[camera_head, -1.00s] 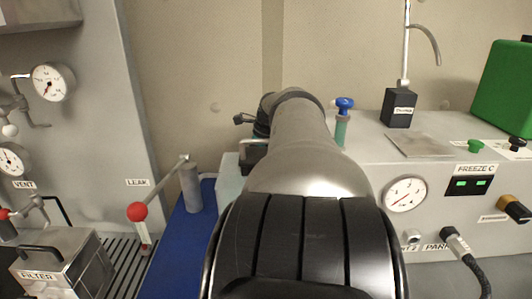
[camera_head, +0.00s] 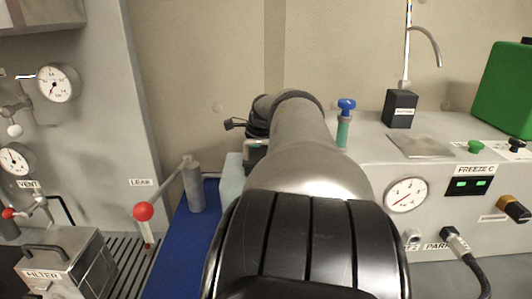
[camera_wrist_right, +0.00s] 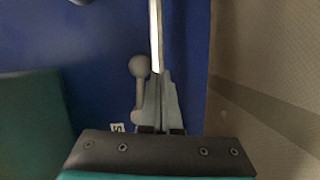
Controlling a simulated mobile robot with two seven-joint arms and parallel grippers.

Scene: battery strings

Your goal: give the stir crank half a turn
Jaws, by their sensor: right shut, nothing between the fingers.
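In the right wrist view, a small grey lever with a round knob (camera_wrist_right: 139,67) lies over a blue surface, beside a partly hidden white label that shows an "S". It looks like the stir crank, but its full name cannot be read. My right gripper (camera_wrist_right: 160,78) is shut and empty, its fingers just right of the lever. Whether they touch it I cannot tell. In the head view my arm hides the right gripper and this lever. My left gripper is not in view.
A pale upright strip (camera_wrist_right: 155,30) stands beyond the fingertips. A red-ball lever (camera_head: 143,211) and a grey post (camera_head: 193,187) stand left of my arm. A filter box (camera_head: 65,262) is at lower left. A gauged console (camera_head: 455,225) fills the right.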

